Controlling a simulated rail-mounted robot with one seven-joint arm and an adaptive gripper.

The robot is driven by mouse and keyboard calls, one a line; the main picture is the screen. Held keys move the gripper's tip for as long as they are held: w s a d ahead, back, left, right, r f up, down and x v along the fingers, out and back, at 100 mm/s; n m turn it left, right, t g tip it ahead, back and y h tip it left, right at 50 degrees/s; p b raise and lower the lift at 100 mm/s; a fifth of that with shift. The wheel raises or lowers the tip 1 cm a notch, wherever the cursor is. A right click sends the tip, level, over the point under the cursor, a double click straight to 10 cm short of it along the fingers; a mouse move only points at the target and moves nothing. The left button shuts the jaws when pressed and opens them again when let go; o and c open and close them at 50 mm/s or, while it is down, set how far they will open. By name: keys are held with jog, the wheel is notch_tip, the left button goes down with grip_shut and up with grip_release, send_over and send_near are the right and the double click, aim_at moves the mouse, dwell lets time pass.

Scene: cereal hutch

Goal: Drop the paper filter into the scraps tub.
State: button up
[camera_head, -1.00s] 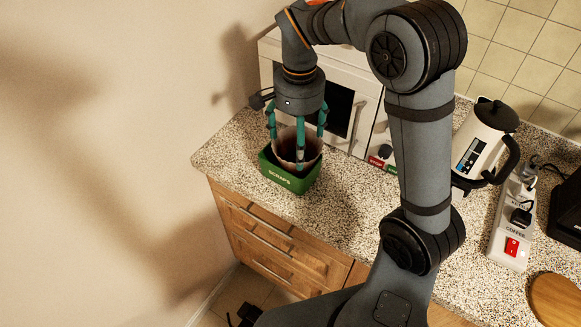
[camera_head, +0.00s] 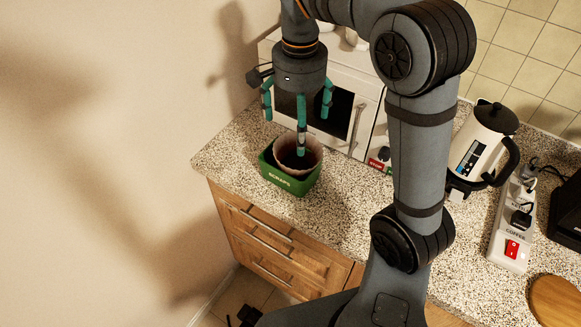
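The green scraps tub (camera_head: 290,182) stands on the speckled counter near its left end. The paper filter (camera_head: 312,164), pale with a dark inside, sits in the tub with its rim above the tub's edge. My gripper (camera_head: 299,128) hangs above the tub, its teal fingers spread open and empty. One finger's tip overlaps the filter's opening in the picture; I cannot tell whether it touches. The tub's floor is hidden by the filter.
A white microwave (camera_head: 375,92) stands right behind the tub, against the wall. A kettle (camera_head: 484,145), a power strip (camera_head: 512,225) and a round wooden board (camera_head: 555,299) are at the right. The counter (camera_head: 335,205) right of the tub is clear.

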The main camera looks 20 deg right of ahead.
notch_tip(320, 180, up, 6)
dwell(0.6)
notch_tip(320, 180, down, 12)
jog(key=shift+f, duration=0.15)
notch_tip(320, 180, up, 6)
jog(key=p, duration=0.4)
jog(key=shift+f, duration=0.15)
